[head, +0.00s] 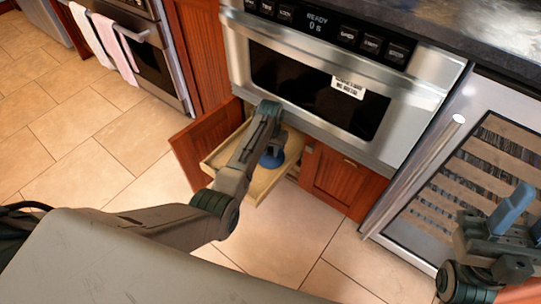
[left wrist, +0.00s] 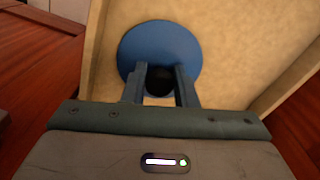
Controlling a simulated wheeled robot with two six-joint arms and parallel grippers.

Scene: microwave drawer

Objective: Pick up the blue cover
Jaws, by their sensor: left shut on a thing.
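The blue cover (head: 274,158) is a round disc inside the pale wooden drawer (head: 262,187) below the microwave. In the left wrist view the cover (left wrist: 160,36) shows with a dark knob at its middle. My left gripper (left wrist: 160,86) is shut on that knob, one finger on each side. In the head view my left gripper (head: 268,142) reaches down over the drawer, and its arm hides part of the cover. Whether the cover touches the drawer floor cannot be told. My right gripper (head: 510,212) is at the lower right, away from the drawer; its jaw opening is unclear.
The microwave (head: 325,84) is above the drawer, with a cabinet door (head: 205,139) open at the left. A closed red wood door (head: 342,181) is at the right of the drawer. A glass-fronted wine cooler (head: 478,165) stands farther right. Tiled floor (head: 95,150) is clear at left.

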